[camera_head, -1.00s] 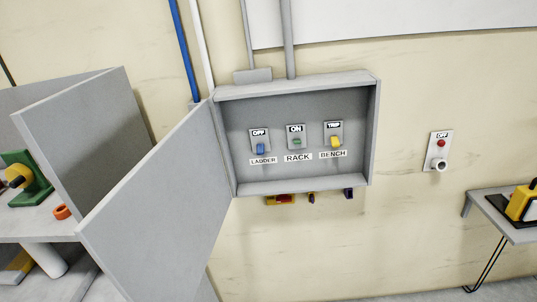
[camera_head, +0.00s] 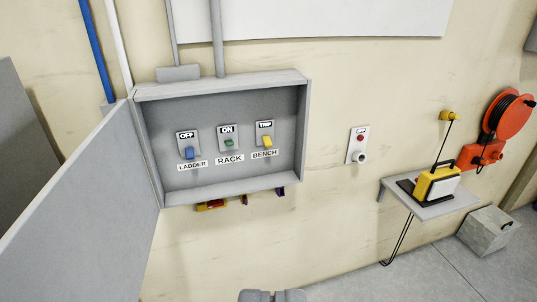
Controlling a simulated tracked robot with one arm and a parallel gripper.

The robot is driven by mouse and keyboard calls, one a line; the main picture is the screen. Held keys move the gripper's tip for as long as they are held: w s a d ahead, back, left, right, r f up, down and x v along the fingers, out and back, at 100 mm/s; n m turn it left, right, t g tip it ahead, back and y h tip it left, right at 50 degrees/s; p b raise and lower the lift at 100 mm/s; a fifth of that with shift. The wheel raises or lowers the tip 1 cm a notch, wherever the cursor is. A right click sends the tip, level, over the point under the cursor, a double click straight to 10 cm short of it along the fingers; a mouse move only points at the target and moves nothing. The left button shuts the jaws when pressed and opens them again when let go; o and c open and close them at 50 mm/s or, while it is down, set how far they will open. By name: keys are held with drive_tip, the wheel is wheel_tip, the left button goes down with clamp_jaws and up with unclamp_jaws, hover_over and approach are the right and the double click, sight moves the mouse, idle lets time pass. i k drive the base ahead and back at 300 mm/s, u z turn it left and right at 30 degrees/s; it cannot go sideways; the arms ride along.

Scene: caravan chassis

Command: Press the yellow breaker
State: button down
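The yellow breaker (camera_head: 267,141) is a small yellow toggle on a grey plate marked TRIP, above a BENCH label. It sits at the right of the row inside an open grey wall box (camera_head: 297,130). A green breaker (camera_head: 229,142) marked ON, over RACK, is in the middle. A blue breaker (camera_head: 189,153) marked OFF, over LADDER, is at the left. Only the grey top of what looks like my gripper (camera_head: 272,296) shows at the bottom edge, below and apart from the box. Its fingers' opening is not clear.
The box door (camera_head: 85,215) stands open at the left. Coloured items (camera_head: 212,205) sit below the box. A wall switch (camera_head: 358,145), a shelf (camera_head: 430,208) with a yellow lamp (camera_head: 437,183), a red reel (camera_head: 508,115) and a grey block (camera_head: 489,231) are at the right.

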sight(267, 142)
drive_tip(key=u, duration=0.05)
drive_tip(key=i, duration=1)
drive_tip(key=z, duration=0.1)
